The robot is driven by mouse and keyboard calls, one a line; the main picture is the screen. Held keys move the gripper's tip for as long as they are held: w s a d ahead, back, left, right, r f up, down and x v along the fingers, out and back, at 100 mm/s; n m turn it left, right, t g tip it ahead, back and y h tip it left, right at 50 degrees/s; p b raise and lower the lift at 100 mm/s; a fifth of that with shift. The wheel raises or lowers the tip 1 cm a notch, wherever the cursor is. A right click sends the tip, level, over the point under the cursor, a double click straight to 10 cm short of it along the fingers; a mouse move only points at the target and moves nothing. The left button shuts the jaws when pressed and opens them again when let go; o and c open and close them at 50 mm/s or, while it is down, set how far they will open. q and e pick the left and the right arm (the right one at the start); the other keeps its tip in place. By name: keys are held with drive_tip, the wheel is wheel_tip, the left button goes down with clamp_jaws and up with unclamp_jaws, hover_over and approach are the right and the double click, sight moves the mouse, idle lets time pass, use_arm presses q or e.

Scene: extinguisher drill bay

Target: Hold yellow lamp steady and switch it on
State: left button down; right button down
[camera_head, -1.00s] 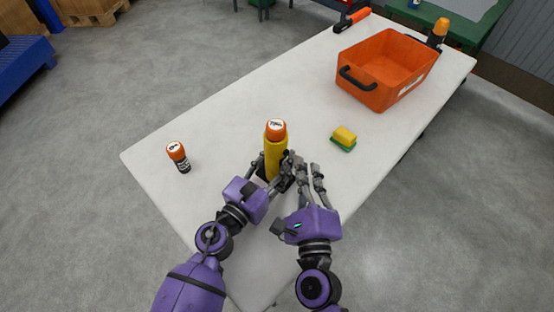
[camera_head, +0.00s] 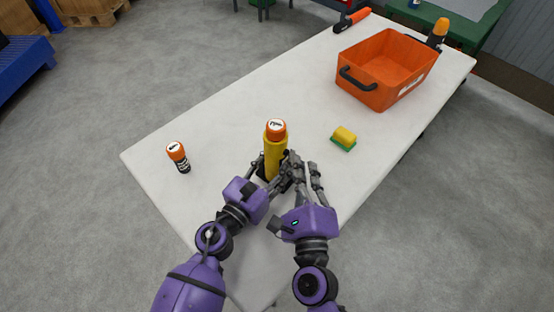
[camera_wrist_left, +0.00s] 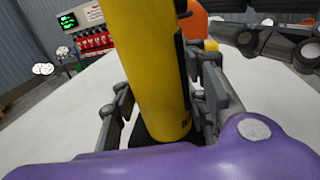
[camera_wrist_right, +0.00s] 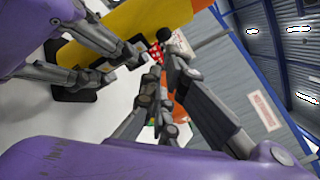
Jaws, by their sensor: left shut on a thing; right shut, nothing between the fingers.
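The yellow lamp (camera_head: 275,160), with an orange cap on top, stands upright on the white table. My left gripper (camera_head: 273,176) is shut around its lower body; the lamp fills the space between the fingers in the left wrist view (camera_wrist_left: 155,75). My right gripper (camera_head: 298,162) is shut with nothing in it, close beside the lamp on its right. In the right wrist view the lamp (camera_wrist_right: 140,25) shows tilted at the top, with the left fingers around it. The lamp's switch cannot be made out, and whether the right fingertips touch the lamp is unclear.
A yellow and green sponge (camera_head: 344,138) lies to the right. An orange crate (camera_head: 372,92) stands farther back, with an orange-topped bottle (camera_head: 438,33) behind it.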

idle(0.6)
drive_tip(key=shift+w+a, duration=0.3)
drive_tip(key=shift+a, duration=0.05)
drive_tip(key=shift+s+d, duration=0.3)
drive_tip(key=shift+d, duration=0.05)
idle(0.4)
drive_tip(key=s+d, duration=0.4)
drive_tip(key=shift+d, duration=0.25)
